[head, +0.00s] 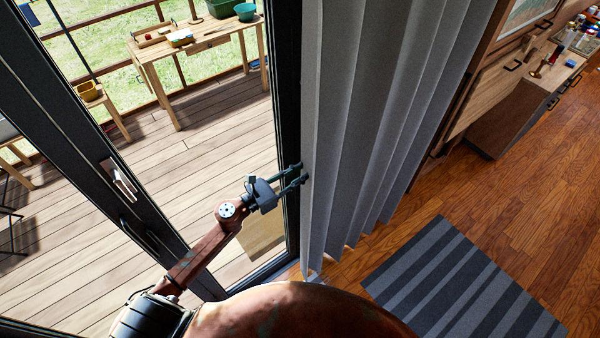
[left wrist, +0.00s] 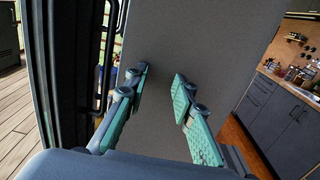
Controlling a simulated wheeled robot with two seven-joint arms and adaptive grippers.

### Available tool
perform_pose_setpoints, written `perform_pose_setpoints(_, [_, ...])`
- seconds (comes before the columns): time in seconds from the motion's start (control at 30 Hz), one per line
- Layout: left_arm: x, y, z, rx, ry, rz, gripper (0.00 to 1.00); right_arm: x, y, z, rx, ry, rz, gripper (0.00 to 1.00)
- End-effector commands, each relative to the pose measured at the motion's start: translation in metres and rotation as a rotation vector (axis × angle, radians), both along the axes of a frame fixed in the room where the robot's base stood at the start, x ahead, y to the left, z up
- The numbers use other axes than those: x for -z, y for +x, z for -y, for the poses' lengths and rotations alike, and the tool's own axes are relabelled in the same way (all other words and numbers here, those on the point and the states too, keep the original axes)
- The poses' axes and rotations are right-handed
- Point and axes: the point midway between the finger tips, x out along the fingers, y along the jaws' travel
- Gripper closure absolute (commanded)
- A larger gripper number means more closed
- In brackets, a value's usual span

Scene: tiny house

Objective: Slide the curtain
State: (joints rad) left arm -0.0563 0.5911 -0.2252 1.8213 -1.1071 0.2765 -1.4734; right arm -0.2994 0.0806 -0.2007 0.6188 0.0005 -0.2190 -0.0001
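The grey pleated curtain (head: 385,110) hangs in folds at the right side of the glass door, bunched to the right of the opening. My left gripper (head: 303,173) is at the curtain's left edge in the head view. In the left wrist view its two fingers (left wrist: 160,85) are spread apart, with the flat grey curtain (left wrist: 200,45) filling the space ahead of them. I cannot tell whether the fingertips touch the cloth. My right gripper is not in view.
The dark door frame (head: 283,120) stands just left of the curtain. Beyond it is a deck with a wooden table (head: 205,38). A striped rug (head: 455,290) lies on the wooden floor at right. Kitchen cabinets (left wrist: 275,110) show beyond the curtain.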

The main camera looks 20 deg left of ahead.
Motion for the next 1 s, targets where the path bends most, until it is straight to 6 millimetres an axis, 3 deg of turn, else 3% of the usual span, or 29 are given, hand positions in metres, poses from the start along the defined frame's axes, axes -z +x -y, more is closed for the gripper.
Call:
perform_pose_setpoints(0.6, [0.001,-0.089,-0.059,-0.001,-0.001,-0.002,0.77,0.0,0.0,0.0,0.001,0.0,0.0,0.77])
perform_pose_setpoints(1.0, [0.0,-0.098,-0.064,0.0,0.0,0.0,0.77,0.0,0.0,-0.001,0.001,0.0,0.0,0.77])
